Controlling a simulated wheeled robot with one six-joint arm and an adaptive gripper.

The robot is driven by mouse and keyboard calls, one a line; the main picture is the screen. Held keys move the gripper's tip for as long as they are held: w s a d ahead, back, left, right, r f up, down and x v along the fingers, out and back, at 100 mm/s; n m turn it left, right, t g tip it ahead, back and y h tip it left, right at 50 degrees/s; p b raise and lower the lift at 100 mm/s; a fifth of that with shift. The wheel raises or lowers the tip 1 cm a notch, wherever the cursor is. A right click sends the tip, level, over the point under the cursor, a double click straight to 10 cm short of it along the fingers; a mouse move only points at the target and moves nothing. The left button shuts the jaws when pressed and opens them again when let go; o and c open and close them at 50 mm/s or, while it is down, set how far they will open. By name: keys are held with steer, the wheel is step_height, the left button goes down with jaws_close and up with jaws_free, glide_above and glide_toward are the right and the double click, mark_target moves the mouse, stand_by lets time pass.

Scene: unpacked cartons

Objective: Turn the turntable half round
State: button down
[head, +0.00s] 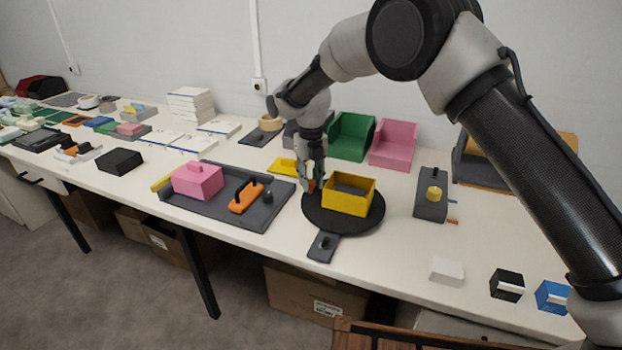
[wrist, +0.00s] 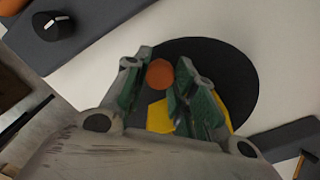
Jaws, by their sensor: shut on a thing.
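The turntable (head: 343,224) is a black round disc on the white table. It also shows in the wrist view (wrist: 225,68). A yellow open-topped bin (head: 346,203) stands on it, and part of its yellow (wrist: 160,118) shows between my fingers in the wrist view. A round orange knob (wrist: 159,73) is at the disc's left rim. My gripper (head: 312,180) points down at that rim, to the left of the bin, and is shut on the orange knob. The fingers partly hide the knob and the bin in the wrist view.
A dark tray (head: 222,211) with a pink lidded box (head: 197,180) lies close to the left. A small dark block with a knob (head: 323,247) is at the disc's front edge. A grey box (head: 431,196) stands to the right, with clear table between.

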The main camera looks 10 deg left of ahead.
steer(key=c, duration=1.1)
jaws_free()
step_height(320, 180, up, 12)
